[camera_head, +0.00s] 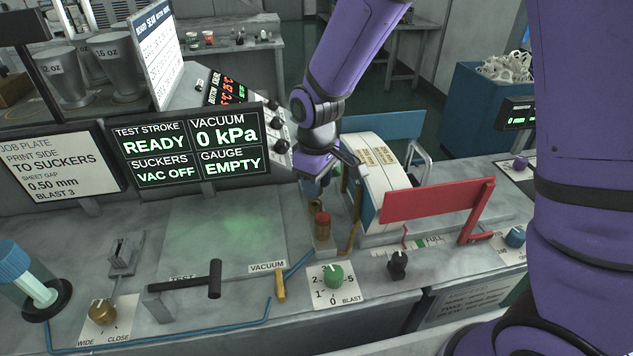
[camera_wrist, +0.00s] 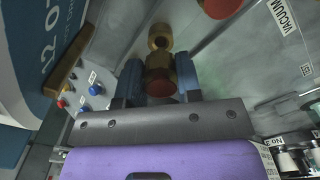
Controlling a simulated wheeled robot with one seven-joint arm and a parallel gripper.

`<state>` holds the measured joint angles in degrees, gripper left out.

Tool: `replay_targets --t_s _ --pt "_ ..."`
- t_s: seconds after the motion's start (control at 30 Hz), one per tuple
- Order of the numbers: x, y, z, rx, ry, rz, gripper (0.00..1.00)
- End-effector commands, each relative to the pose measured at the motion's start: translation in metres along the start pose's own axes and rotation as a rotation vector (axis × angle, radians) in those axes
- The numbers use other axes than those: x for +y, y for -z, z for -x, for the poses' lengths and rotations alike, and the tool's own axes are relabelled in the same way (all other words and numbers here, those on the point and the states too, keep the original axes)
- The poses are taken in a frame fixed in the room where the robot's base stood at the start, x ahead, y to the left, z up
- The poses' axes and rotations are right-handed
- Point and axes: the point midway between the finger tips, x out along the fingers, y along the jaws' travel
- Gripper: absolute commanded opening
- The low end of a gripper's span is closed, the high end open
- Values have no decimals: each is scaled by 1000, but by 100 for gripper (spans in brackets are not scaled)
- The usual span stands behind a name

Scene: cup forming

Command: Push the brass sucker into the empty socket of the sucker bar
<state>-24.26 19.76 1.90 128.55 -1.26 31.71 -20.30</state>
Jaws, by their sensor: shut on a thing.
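My gripper (camera_head: 318,180) hangs over the bench beside the paper stack. In the wrist view my gripper (camera_wrist: 159,82) is shut on the brass sucker (camera_wrist: 158,62), which has a dark red end facing the camera. Directly beyond it is a brass cylindrical piece with an open-looking end (camera_wrist: 160,37); I cannot tell whether the two touch or are joined. In the head view a red-topped brass piece (camera_head: 322,226) stands just below my gripper, near upright brass bars (camera_head: 355,215). I cannot clearly tell which part is the sucker bar's empty socket.
A red plate (camera_head: 430,203) stands right of the paper stack (camera_head: 377,180). A black-handled lever (camera_head: 215,278), yellow vacuum lever (camera_head: 280,285) and green blast knob (camera_head: 333,276) sit at the front. The screen (camera_head: 190,148) reads vacuum 0 kPa and gauge EMPTY. The plate at left (camera_head: 190,240) is clear.

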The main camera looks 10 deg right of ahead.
Motion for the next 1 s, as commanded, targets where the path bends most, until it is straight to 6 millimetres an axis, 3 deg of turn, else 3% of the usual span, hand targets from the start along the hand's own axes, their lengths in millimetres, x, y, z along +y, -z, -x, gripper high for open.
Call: replay_targets --t_s 1.0 --pt "0 0 -11 0 0 -1 9"
